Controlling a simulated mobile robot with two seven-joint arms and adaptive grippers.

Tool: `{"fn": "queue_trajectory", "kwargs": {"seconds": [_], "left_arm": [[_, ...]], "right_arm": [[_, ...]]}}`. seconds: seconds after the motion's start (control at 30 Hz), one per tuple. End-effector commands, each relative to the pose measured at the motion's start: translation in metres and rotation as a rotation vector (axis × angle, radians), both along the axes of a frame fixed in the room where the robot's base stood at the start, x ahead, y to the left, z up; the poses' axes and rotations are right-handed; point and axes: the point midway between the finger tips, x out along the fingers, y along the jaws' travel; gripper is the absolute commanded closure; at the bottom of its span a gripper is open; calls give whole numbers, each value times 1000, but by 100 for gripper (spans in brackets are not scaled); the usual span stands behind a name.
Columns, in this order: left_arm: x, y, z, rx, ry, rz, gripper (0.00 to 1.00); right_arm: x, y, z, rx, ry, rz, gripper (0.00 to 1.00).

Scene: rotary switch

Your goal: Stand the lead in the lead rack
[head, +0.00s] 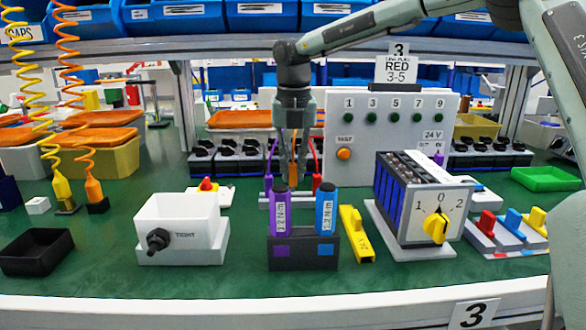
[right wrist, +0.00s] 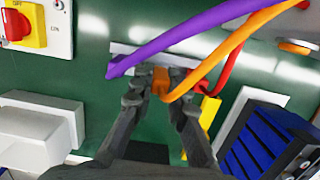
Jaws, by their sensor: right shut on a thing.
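My right gripper (head: 293,186) points down in the middle of the bench, behind the torque-driver stand. In the right wrist view its fingers (right wrist: 161,95) are shut on the orange plug end of the orange lead (right wrist: 240,42). The white lead rack (head: 263,200) lies below and is partly hidden by the stand; its pale strip also shows in the right wrist view (right wrist: 122,48). The purple lead (head: 268,183) stands at the rack's left and the red lead (head: 317,180) at its right. Whether the orange plug touches the rack cannot be told. My left gripper is not in view.
The black stand (head: 304,253) with a purple and a blue driver stands just in front. A yellow block (head: 356,235) and the rotary switch unit (head: 420,200) are to the right. A white TIGHT box (head: 178,228) is left. The test panel (head: 390,140) rises behind.

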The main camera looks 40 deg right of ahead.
Motion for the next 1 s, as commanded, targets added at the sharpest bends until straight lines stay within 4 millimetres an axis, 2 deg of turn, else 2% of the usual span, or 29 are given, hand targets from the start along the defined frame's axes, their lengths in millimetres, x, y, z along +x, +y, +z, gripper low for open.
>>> {"fn": "queue_trajectory", "kwargs": {"seconds": [0.9, 0.93, 1.0], "left_arm": [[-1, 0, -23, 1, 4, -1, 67], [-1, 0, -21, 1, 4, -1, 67], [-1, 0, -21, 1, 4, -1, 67]], "right_arm": [[0, 0, -27, -1, 1, 0, 100], [0, 0, -25, -1, 1, 0, 82], [0, 0, -25, -1, 1, 0, 73]]}}
